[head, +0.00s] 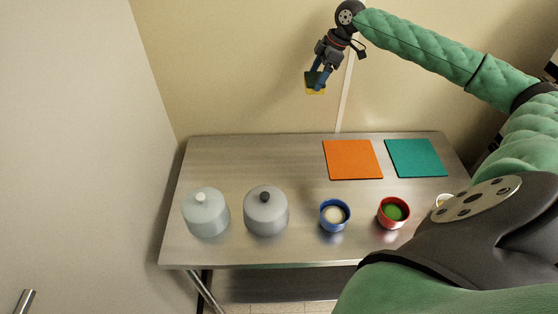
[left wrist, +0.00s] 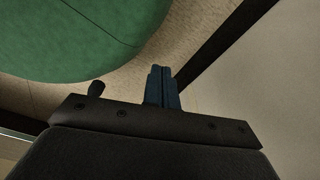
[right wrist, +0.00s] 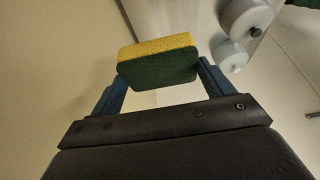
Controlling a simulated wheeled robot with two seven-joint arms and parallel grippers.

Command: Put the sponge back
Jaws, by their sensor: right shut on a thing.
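The sponge (right wrist: 157,62) is yellow on one side and dark green on the other. My right gripper (right wrist: 160,80) is shut on it, with a blue finger at each end in the right wrist view. In the head view the sponge (head: 315,82) hangs from my right gripper (head: 319,80), high in front of the back wall and above the table's far edge. My left gripper (left wrist: 162,72) shows only in the left wrist view; its blue fingers are together with nothing between them.
On the steel table (head: 300,160) lie an orange mat (head: 352,160) and a teal mat (head: 416,158). Nearer stand two lidded grey pots (head: 206,216) (head: 266,214), a blue bowl (head: 334,222) and a red bowl (head: 392,218). The table's back left is clear.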

